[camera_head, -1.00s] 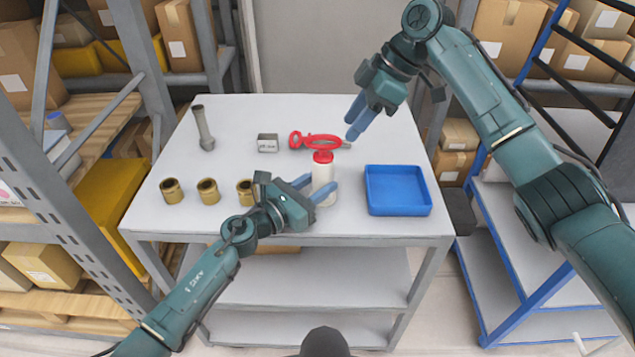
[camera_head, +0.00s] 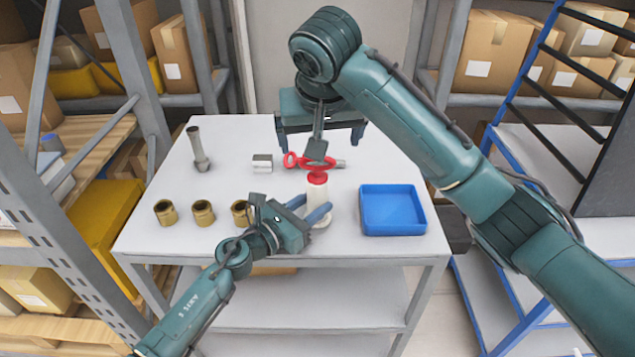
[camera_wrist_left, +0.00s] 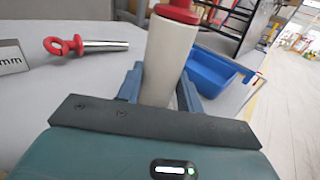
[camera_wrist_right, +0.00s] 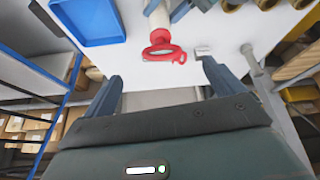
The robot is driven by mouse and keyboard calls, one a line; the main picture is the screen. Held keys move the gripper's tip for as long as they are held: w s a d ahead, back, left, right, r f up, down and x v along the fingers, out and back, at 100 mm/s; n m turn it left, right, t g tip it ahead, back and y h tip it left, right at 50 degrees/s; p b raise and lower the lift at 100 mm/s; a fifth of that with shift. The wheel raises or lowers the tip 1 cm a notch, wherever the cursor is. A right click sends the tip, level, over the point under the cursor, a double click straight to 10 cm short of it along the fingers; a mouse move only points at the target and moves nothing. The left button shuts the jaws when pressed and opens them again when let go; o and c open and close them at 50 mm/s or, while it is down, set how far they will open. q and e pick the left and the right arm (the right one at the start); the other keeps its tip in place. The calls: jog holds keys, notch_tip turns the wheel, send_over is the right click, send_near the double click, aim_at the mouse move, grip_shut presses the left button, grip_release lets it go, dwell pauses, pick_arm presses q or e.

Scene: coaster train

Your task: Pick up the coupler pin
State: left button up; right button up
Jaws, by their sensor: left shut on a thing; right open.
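The coupler pin, with a red ring handle (camera_head: 296,160) and a metal shaft, lies on the table behind the bottle. It shows whole in the left wrist view (camera_wrist_left: 98,46); in the right wrist view its red part (camera_wrist_right: 178,58) is partly hidden behind the bottle's cap. My right gripper (camera_head: 320,136) is open and empty, above and behind the pin, its fingers apart on either side. My left gripper (camera_head: 312,209) is shut on a white bottle (camera_wrist_left: 170,60) with a red cap (camera_head: 317,178); the bottle is upright at the table's front.
A blue tray (camera_head: 392,232) stands empty at the right of the table. Several brass bushings (camera_head: 203,211) stand at the front left. A grey headed bolt (camera_head: 197,148) and a small labelled block (camera_head: 262,163) are behind them. Shelves with boxes flank the table.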

aim_at(318, 164)
jog(key=shift+m+t, duration=0.3)
jog(key=shift+m, duration=0.5)
jog(key=x, duration=1.1)
jog(key=shift+a+f, duration=0.1)
jog(key=shift+a, duration=0.05)
jog(key=shift+c, duration=0.5)
jog(key=c, duration=1.2)
